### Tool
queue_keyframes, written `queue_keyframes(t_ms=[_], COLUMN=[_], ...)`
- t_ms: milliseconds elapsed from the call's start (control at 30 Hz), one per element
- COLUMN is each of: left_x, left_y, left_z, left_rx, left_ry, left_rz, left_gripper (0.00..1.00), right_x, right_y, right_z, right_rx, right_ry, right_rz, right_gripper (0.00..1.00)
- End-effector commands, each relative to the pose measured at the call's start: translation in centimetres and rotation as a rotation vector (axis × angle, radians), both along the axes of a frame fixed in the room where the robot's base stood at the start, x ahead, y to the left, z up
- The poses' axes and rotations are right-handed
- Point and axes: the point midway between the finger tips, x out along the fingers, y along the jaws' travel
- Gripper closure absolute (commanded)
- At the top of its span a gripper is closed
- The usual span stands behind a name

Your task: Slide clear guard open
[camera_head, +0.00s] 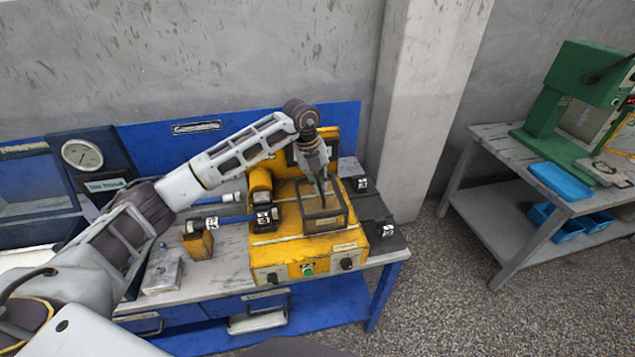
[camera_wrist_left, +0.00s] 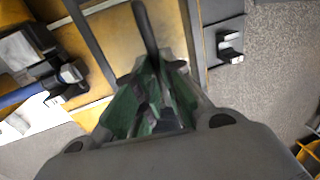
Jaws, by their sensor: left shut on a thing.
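The clear guard (camera_head: 334,213) is a see-through box with a dark frame on top of the yellow machine (camera_head: 270,258). My left gripper (camera_head: 320,192) reaches down over the guard from above. In the left wrist view its green fingers (camera_wrist_left: 152,95) are shut on a dark bar-like handle (camera_wrist_left: 146,30), which runs up from between the fingertips. The guard's dark frame edge (camera_wrist_left: 92,42) shows to the left in that view. The fingers hide the lower part of the handle. My right gripper is not in view.
A green press (camera_head: 572,100) stands on a separate table at the right.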

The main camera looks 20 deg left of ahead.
Motion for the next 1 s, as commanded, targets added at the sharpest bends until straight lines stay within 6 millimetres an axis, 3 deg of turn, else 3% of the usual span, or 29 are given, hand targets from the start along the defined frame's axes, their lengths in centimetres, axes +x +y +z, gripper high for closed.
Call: queue_keyframes(t_ms=[200, 667, 1000], left_x=[0.0, 0.0, -0.3], left_y=[0.0, 0.1, 0.7], left_z=[0.0, 0.6, 4.2], left_rx=[0.000, 0.000, -0.001], left_ry=[-0.001, -0.001, -0.004], left_rz=[0.000, 0.000, 0.000], left_gripper=[0.68, 0.68, 0.68], right_x=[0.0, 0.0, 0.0], right_y=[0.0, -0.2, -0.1], right_z=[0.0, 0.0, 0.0], right_rx=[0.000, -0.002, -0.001], right_ry=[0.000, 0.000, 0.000], right_rz=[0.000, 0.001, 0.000], right_gripper=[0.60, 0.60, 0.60])
